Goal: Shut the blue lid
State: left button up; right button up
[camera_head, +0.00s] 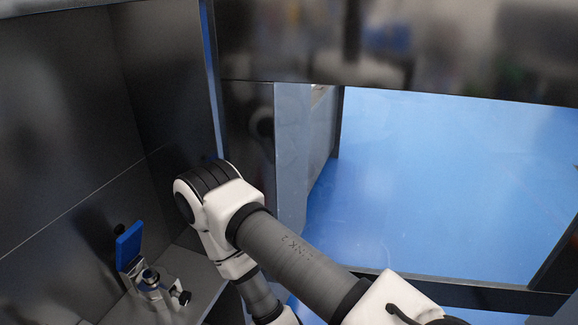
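A small blue lid (129,246) stands raised, roughly upright and slightly tilted, at the lower left. It is beside a small silver metal fitting (150,281) with dark knobs, in the corner of a dark box-like space. How the lid joins the fitting is too small to tell. One of my arms comes in from the lower right, bends to the right of the lid and runs back down out of the picture. Its gripper is not visible, and neither is my other gripper. Nothing of mine visibly touches the lid.
Dark panels (60,110) close off the left side and back. A grey ledge (192,268) lies beside the fitting. A dark beam (440,85) crosses the upper right, with an opening onto blue floor (440,190) below it. A thin blue strip (211,75) runs down the panel edge.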

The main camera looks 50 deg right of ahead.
aim_at(128, 244)
jog(key=k+l+z, duration=0.3)
jog(key=k+z, duration=0.15)
jog(key=k+l+z, duration=0.5)
jog(key=i+j, duration=0.05)
jog(key=j, duration=0.05)
